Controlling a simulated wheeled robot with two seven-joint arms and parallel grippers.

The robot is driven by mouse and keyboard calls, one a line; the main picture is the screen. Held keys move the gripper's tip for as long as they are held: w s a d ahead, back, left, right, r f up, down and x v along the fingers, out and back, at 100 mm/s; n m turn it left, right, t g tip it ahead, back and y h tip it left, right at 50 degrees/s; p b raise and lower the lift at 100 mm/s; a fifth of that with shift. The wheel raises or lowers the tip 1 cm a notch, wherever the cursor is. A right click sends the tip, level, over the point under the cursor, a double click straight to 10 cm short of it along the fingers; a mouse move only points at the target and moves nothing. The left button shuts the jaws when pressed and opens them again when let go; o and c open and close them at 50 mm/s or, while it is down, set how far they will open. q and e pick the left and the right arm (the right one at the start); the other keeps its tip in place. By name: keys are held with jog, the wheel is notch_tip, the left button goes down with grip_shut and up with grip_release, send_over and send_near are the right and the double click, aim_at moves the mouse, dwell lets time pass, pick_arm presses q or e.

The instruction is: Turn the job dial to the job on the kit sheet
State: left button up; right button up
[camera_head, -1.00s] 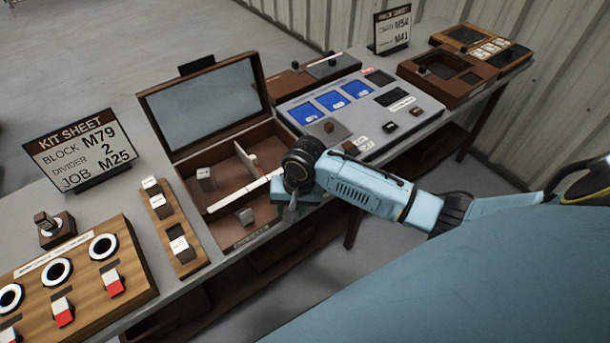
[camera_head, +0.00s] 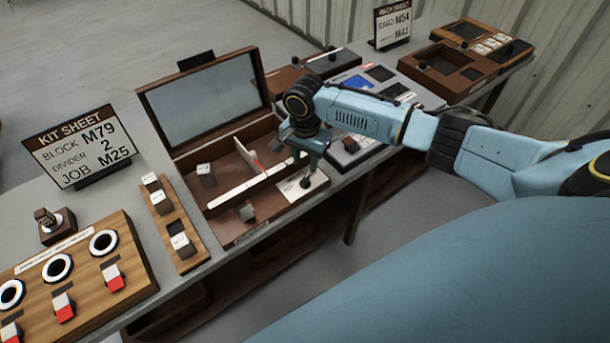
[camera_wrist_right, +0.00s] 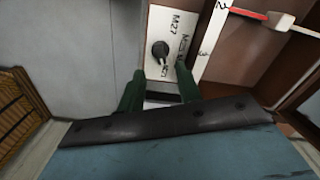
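The kit sheet (camera_head: 83,150) in the head view reads block M79, divider 2, job M25. The job dial is a dark knob (camera_head: 305,182) on a white plate (camera_head: 290,188) in the front right part of the open wooden case. In the right wrist view the dial knob (camera_wrist_right: 160,49) stands just beyond my fingertips, with M27 and other, blurred labels around it. I cannot tell which label it points to. My right gripper (camera_head: 309,163) is over the plate's back edge; in its wrist view the green fingers (camera_wrist_right: 159,88) are apart, with nothing between them. My left gripper is not in view.
The case (camera_head: 207,137) has its lid up behind the compartments; a white divider strip (camera_head: 240,188) runs beside the dial plate. A wooden strip with small blocks (camera_head: 165,215) and a switch board (camera_head: 80,255) are at left. A grey panel (camera_head: 432,98) is partly behind my arm.

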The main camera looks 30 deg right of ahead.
aim_at(305, 178)
notch_tip(305, 178, down, 6)
jog(key=shift+f+b, duration=0.15)
jog(key=shift+b, duration=0.25)
jog(key=shift+c, duration=0.2)
grip_shut()
